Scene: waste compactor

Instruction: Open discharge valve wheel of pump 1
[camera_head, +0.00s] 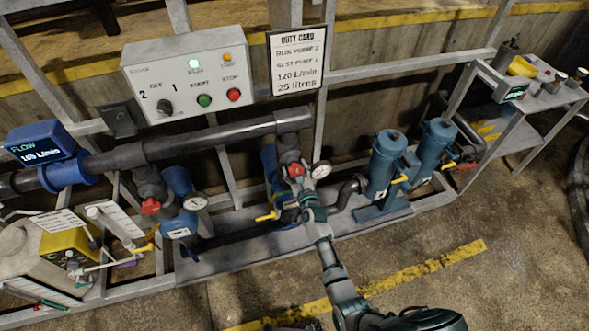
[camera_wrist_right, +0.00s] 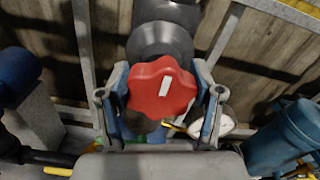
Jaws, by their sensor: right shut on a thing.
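A red lobed valve wheel (camera_head: 295,170) sits on the right-hand pump's pipe in the head view. In the right wrist view the same red wheel (camera_wrist_right: 162,88) fills the middle, with a slightly tilted white mark on its face. My right gripper (camera_head: 302,178) reaches it from the front. Its two fingers (camera_wrist_right: 162,95) stand on the left and right sides of the wheel and are shut on it. A second red wheel (camera_head: 150,206) sits on the left-hand pump, untouched. I cannot read which pump is number 1. My left gripper is not in view.
A pressure gauge (camera_head: 321,169) stands close right of the gripped wheel. A yellow-handled lever (camera_head: 267,215) is below it. The control box (camera_head: 189,77) and duty card (camera_head: 296,60) hang above. Blue filter housings (camera_head: 385,163) stand to the right.

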